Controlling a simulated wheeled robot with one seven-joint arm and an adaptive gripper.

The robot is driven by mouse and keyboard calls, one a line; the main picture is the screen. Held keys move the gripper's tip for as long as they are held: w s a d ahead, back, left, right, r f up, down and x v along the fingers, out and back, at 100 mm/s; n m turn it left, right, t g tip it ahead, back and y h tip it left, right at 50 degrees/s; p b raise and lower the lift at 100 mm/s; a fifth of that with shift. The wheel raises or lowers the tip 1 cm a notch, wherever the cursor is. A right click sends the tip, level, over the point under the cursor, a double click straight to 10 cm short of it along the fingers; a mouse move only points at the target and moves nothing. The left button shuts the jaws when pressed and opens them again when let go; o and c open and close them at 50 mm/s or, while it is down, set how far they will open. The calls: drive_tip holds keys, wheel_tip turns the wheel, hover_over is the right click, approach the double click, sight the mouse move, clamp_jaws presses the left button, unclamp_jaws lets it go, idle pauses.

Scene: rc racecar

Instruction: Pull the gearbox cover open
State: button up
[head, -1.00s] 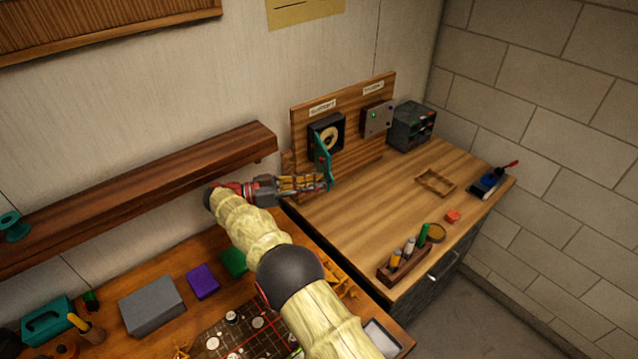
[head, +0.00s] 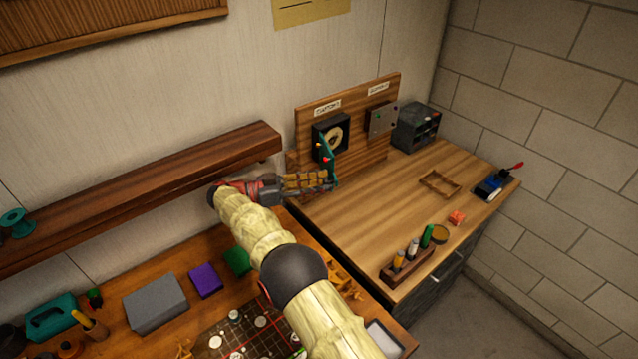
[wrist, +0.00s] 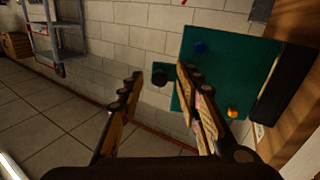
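The gearbox cover (head: 327,148) is a thin teal panel standing out from the dark gearbox (head: 343,124) on the wooden backboard, swung open. A pale round part shows inside the box. In the wrist view the cover (wrist: 215,60) is a broad teal face with a blue and an orange knob. A small dark tab (wrist: 161,71) sticks out at its left edge, between the fingertips in the picture. My gripper (head: 331,181) is at the cover's lower edge. In the wrist view its fingers (wrist: 160,78) are apart, the right one overlapping the cover; contact is unclear.
A grey switch box (head: 382,119) is mounted right of the gearbox, with a dark organiser (head: 415,127) beyond. A wooden shelf (head: 130,195) runs along the wall at left. The right bench (head: 390,215) is mostly clear, with a small wooden frame (head: 440,184) on it.

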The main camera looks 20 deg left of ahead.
wheel_tip(320, 180, up, 10)
idle(0.6)
